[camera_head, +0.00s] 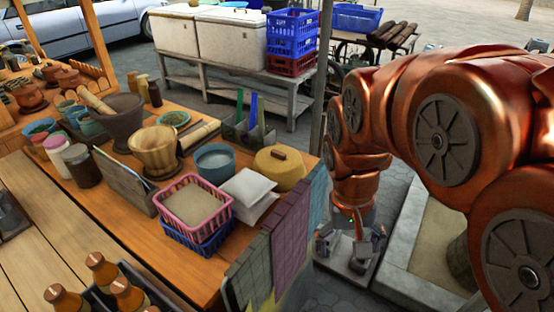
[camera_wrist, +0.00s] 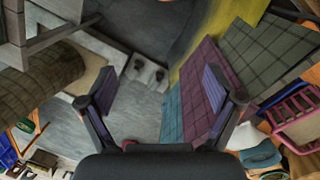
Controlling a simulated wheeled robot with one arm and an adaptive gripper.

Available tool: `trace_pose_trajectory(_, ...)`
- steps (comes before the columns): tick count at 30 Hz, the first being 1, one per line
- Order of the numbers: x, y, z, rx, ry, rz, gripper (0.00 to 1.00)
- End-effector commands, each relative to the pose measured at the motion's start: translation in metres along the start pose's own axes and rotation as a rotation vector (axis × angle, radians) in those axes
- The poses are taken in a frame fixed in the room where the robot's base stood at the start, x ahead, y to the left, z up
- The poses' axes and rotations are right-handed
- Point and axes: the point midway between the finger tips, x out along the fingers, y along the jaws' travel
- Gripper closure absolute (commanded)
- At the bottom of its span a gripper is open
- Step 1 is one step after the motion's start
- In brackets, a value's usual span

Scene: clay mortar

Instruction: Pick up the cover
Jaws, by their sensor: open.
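The cover (camera_head: 280,169) looks like a round yellow lid with a brown wooden handle on top. It sits near the right edge of the wooden table in the head view. I cannot make it out clearly in the wrist view. My gripper (camera_head: 350,245) hangs to the right of the table, apart from the cover, over the grey ground.
On the table (camera_head: 130,215), a blue bowl (camera_head: 215,163), white packets (camera_head: 249,192) and a pink basket (camera_head: 193,205) stand left of the cover. A wooden mortar (camera_head: 155,152) stands further left. Tiled cloths (camera_head: 290,235) hang at the table's right side. A post (camera_head: 321,80) rises behind.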

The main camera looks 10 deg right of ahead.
Motion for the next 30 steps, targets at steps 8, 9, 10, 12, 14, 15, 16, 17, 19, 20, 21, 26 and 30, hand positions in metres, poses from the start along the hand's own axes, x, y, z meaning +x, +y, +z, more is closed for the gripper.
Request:
trace_pose_trajectory(8, -0.028, 0.005, -0.089, 0.154, 0.067, 0.067, 0.08)
trace_pose_trajectory(9, -0.031, 0.005, -0.102, 0.174, 0.079, 0.076, 0.08)
trace_pose_trajectory(10, -0.033, 0.005, -0.111, 0.188, 0.087, 0.082, 0.08)
trace_pose_trajectory(12, -0.037, 0.004, -0.132, 0.222, 0.105, 0.097, 0.08)
trace_pose_trajectory(14, -0.040, 0.003, -0.151, 0.247, 0.122, 0.107, 0.08)
trace_pose_trajectory(15, -0.042, 0.002, -0.164, 0.264, 0.134, 0.113, 0.08)
trace_pose_trajectory(16, -0.043, 0.001, -0.172, 0.277, 0.142, 0.118, 0.08)
trace_pose_trajectory(17, -0.044, 0.000, -0.181, 0.288, 0.150, 0.123, 0.08)
trace_pose_trajectory(19, -0.047, -0.004, -0.203, 0.313, 0.172, 0.133, 0.08)
trace_pose_trajectory(20, -0.047, -0.005, -0.212, 0.325, 0.181, 0.137, 0.08)
trace_pose_trajectory(21, -0.047, -0.007, -0.224, 0.338, 0.191, 0.142, 0.08)
trace_pose_trajectory(26, -0.046, -0.019, -0.270, 0.388, 0.237, 0.153, 0.08)
trace_pose_trajectory(30, -0.043, -0.033, -0.309, 0.424, 0.276, 0.153, 0.08)
